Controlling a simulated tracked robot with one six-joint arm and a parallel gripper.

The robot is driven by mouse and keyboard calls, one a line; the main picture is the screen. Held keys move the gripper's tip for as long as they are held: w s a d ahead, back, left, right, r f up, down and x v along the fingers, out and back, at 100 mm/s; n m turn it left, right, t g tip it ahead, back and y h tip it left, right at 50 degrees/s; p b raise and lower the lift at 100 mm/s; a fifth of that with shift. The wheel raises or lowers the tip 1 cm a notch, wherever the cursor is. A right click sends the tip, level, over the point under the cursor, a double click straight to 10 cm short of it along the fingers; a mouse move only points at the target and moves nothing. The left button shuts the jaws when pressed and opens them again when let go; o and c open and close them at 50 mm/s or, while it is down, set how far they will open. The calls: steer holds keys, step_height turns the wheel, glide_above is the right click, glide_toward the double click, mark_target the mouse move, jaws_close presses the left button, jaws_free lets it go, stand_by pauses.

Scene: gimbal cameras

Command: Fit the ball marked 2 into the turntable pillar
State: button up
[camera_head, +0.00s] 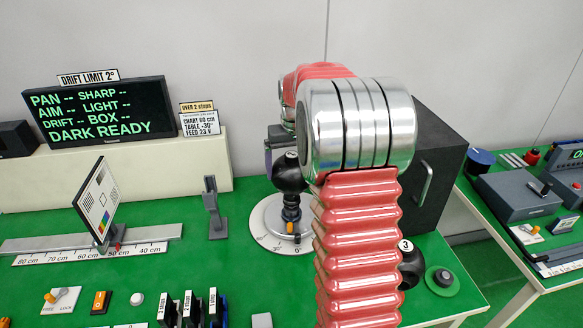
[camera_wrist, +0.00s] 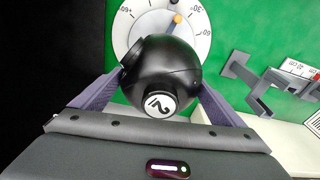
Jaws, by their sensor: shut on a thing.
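The black ball marked 2 (camera_wrist: 158,72) is between the two purple fingers of my gripper (camera_wrist: 160,88), which is shut on it. Its white 2 label faces the wrist camera. In the head view the ball (camera_head: 290,178) is right above the turntable pillar (camera_head: 291,214), which has an orange lever. The pillar stands on the round white turntable (camera_head: 265,226) with a degree scale. I cannot tell whether the ball is seated in the pillar or just above it. My arm hides part of the turntable's right side. The turntable (camera_wrist: 140,28) also shows beyond the ball in the wrist view.
A black box with a handle (camera_head: 428,150) stands behind my arm. A ball marked 3 (camera_head: 411,268) is partly hidden by my arm. A grey post (camera_head: 214,210), a chart board (camera_head: 98,200) on a rail and a dark screen reading DARK READY (camera_head: 100,112) are to the left.

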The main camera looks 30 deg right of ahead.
steer(key=shift+f, duration=1)
stand_by(0.3)
steer(key=o, duration=1.6)
steer(key=shift+r, duration=0.1)
steer(key=r, duration=0.4)
steer(key=s+r, duration=0.1)
steer(key=r, duration=0.8)
steer(key=shift+s+a+r, duration=0.25)
